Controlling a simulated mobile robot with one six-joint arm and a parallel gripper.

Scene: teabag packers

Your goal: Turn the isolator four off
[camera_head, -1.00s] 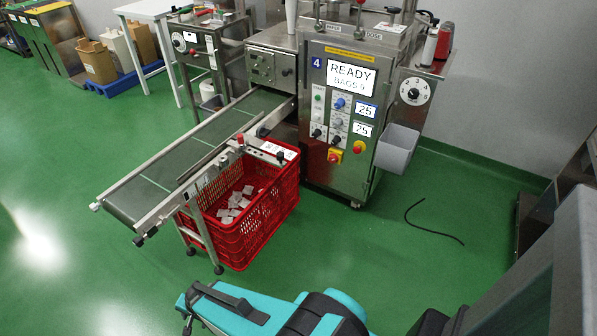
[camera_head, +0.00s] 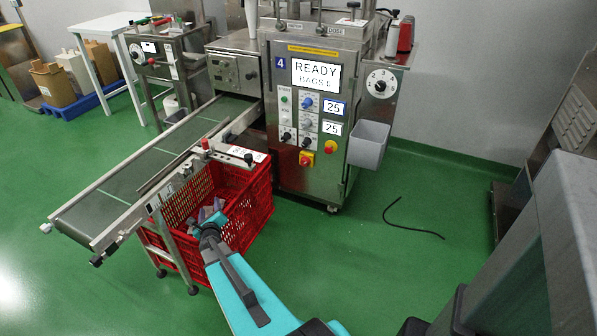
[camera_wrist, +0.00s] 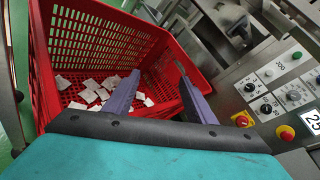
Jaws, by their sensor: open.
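The machine marked 4 (camera_head: 280,64) stands beyond the red crate, with its screen (camera_head: 316,75) reading READY. Its isolator (camera_head: 306,158), a red rotary switch on a yellow plate, sits low on the front panel. It also shows in the wrist view (camera_wrist: 243,120), at the right beyond the crate's edge. The handle's exact angle is too small to tell. My gripper (camera_head: 206,214) is open and empty over the crate, left of and short of the isolator. Its two purple fingers show spread apart in the wrist view (camera_wrist: 160,80).
The red crate (camera_head: 235,232) with white teabags (camera_wrist: 92,90) stands below my gripper. The conveyor (camera_head: 130,178) and its rail lie to the left. A red emergency stop (camera_head: 330,146) is right of the isolator. A grey bin (camera_head: 368,144) hangs on the machine's right side. A black cable (camera_head: 412,222) lies on the floor.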

